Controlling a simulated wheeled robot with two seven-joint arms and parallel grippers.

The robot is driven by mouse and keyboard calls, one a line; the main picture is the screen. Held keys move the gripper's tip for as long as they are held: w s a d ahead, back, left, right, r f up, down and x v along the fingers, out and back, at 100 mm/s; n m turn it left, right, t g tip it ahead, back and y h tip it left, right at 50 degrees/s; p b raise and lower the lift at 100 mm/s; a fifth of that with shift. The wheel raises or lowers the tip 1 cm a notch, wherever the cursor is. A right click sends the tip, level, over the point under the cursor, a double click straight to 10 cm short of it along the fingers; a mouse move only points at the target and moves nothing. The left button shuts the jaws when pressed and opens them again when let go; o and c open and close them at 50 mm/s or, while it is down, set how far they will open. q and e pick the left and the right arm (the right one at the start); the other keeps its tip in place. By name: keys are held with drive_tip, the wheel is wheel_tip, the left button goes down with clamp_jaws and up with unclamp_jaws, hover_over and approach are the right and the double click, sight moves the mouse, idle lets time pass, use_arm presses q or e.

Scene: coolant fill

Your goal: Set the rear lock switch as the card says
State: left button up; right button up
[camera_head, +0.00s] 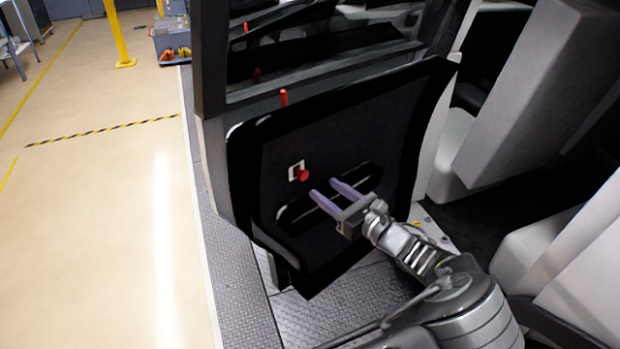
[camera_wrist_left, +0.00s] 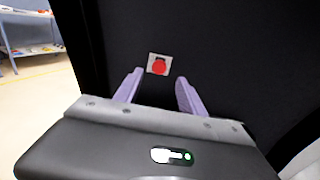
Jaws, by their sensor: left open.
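A red knob (camera_head: 303,175) stands out from a small white plate (camera_head: 292,174) on the dark inner panel of an open vehicle door (camera_head: 350,115). It looks like the lock switch; I cannot read its setting. My left gripper (camera_head: 323,188) is open and empty, its purple fingers pointing at the panel just right of and below the knob in the head view. In the left wrist view, the red knob (camera_wrist_left: 159,66) shows between and just beyond the open fingertips (camera_wrist_left: 159,76), apart from them. No card is in view. My right gripper is not in view.
A dark recessed handle strip (camera_head: 295,212) lies on the panel below the knob, close to my fingers. A red pin (camera_head: 284,97) stands on the door's top edge. Seats (camera_head: 545,90) are at the right. Open floor (camera_head: 110,220) lies left of the metal step (camera_head: 235,285).

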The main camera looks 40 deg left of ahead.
sight(305, 175)
use_arm(q)
drive_tip(key=p+x, duration=0.1)
drive_tip(key=x, duration=0.6)
drive_tip(key=shift+c, duration=0.4)
clamp_jaws()
idle(0.9)
